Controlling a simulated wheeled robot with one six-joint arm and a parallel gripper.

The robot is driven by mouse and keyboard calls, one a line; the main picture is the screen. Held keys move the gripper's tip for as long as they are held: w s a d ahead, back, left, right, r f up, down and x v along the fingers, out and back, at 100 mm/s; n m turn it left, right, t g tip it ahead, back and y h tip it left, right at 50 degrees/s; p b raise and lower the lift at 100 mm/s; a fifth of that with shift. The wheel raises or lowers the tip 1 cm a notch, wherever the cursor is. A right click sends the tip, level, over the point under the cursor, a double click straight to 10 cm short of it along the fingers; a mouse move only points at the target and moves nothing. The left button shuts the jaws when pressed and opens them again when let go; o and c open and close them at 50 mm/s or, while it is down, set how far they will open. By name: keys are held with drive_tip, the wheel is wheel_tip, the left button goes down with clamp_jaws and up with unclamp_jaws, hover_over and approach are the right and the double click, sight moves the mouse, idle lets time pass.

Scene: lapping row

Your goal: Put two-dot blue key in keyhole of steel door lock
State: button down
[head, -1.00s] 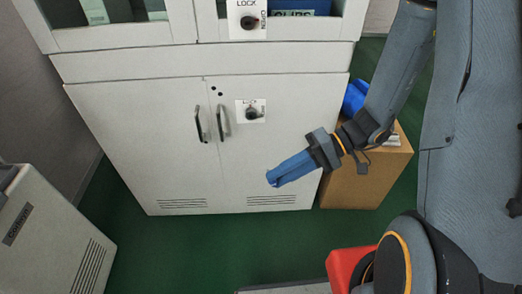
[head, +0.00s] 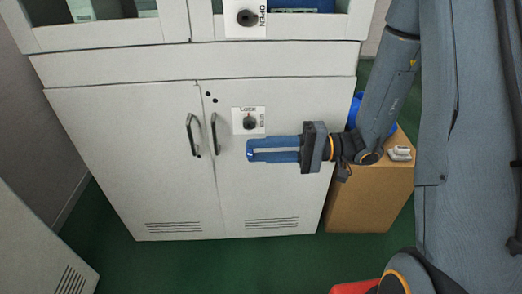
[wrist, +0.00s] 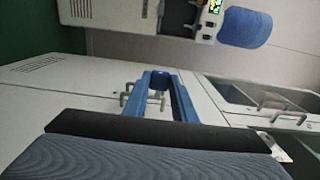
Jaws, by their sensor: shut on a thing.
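The steel door lock (head: 249,121) is a dark round keyhole on a white plate on the lower right cabinet door in the head view. Two black dots (head: 211,97) mark the door up and left of it. My gripper (head: 250,150) has long blue fingers pointing left, just below the plate in the picture. Its jaws are shut on the two-dot blue key, a small blue piece (wrist: 159,83) between the fingertips in the wrist view. The key's dots and tip cannot be made out. The lock is not clear in the wrist view.
Another lock plate (head: 246,18) is on the upper glass-fronted section. Two door handles (head: 203,135) stick out left of the lower lock. A cardboard box (head: 365,200) stands right of the cabinet with a blue item behind my arm. Green floor in front is open.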

drive_tip(key=shift+w+d+b, duration=0.1)
drive_tip(key=shift+w+b, duration=0.25)
drive_tip(key=shift+w, duration=2.5)
drive_tip(key=shift+w, duration=1.4)
idle(0.4)
drive_tip(key=c, duration=1.4)
unclamp_jaws()
drive_tip(key=shift+d, duration=0.1)
drive_tip(key=d+p, duration=0.1)
drive_tip(key=d, duration=0.7)
drive_tip(key=shift+s, duration=0.1)
drive_tip(key=shift+a, duration=0.15)
